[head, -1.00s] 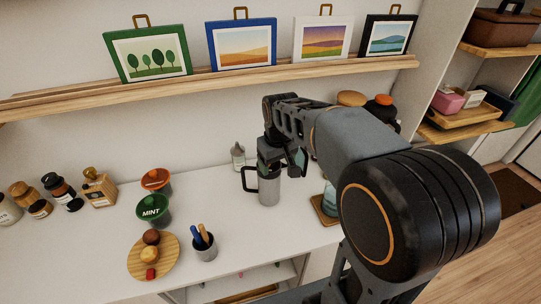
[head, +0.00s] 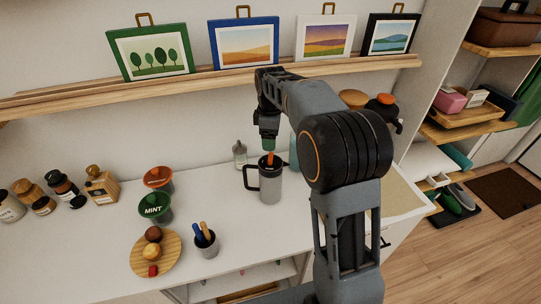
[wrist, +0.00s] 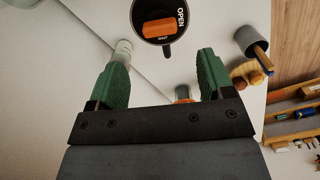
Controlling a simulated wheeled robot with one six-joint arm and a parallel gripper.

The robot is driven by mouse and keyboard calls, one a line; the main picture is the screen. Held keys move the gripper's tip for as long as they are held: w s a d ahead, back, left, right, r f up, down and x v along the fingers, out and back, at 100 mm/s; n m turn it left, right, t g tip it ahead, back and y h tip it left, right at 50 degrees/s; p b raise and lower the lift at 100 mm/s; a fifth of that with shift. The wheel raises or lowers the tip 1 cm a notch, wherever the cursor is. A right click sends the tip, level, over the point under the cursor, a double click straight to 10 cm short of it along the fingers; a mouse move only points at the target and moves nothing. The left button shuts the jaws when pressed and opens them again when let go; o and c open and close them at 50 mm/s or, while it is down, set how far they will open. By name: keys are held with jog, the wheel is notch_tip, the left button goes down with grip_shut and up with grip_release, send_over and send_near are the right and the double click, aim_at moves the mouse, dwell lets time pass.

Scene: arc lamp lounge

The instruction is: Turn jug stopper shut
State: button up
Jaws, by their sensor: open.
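The grey jug (head: 270,187) stands upright on the white counter, its dark handle to the left in the head view. Its orange stopper (head: 270,158) rises from the dark lid. In the wrist view the stopper's orange bar (wrist: 158,28) lies across the dark round lid, one end near the word OPEN; a smaller marking below the bar is hard to read. My gripper (wrist: 165,58) is open and empty, with green fingers spread apart. In the head view it hangs just above the stopper, apart from it as far as I can tell.
A green MINT container (head: 154,207), an orange-lidded container (head: 158,179), a round wooden board (head: 153,255) with food and a utensil cup (head: 204,243) stand left of the jug. A small bottle (head: 240,155) is behind it. A picture shelf (head: 200,82) runs above.

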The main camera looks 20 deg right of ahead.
aim_at(270, 156)
notch_tip(270, 156, down, 8)
dwell(0.4)
jog(key=c, duration=0.9)
